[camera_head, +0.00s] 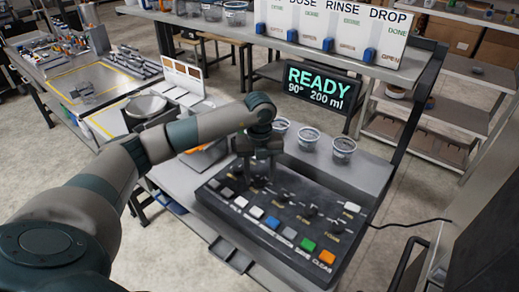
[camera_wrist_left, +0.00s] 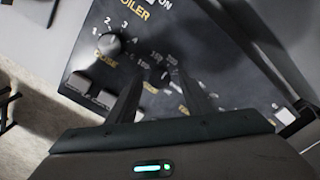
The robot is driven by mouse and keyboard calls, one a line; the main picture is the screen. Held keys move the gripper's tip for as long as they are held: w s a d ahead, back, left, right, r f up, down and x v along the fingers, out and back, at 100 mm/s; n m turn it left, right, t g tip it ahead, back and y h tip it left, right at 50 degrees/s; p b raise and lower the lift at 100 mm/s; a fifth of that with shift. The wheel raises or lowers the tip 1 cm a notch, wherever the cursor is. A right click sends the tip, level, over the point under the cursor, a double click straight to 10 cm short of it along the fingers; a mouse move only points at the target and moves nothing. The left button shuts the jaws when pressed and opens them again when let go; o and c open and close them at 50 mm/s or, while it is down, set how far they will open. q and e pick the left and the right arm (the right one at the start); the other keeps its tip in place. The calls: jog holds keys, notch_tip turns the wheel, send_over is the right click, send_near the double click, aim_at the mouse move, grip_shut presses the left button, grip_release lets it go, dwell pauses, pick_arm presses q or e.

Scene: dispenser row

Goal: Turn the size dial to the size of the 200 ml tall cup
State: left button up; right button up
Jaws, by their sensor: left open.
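The black control panel (camera_head: 290,225) carries a row of dials and a front row of buttons. The display (camera_head: 320,88) reads READY, 90° and 200 ml. My left gripper (camera_head: 262,182) is open, pointing down over the left part of the dial row. In the left wrist view its fingers (camera_wrist_left: 160,95) straddle the area of a dial just right of the DOSE dial (camera_wrist_left: 109,44); that dial's label is blurred, and contact cannot be told. I cannot tell which dial is the size dial. Several cups, including a right one (camera_head: 343,149), stand behind the panel. My right gripper is not in view.
Coloured buttons, including green (camera_head: 308,245) and orange (camera_head: 327,257), line the panel's front edge. A dispenser row (camera_head: 340,30) stands on the shelf behind. A cable (camera_head: 410,222) runs off to the right.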

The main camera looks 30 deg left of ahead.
aim_at(259, 180)
pick_arm(q)
notch_tip(259, 180, up, 17)
jog(key=b, duration=0.4)
jog(key=shift+f, duration=0.15)
dwell(0.7)
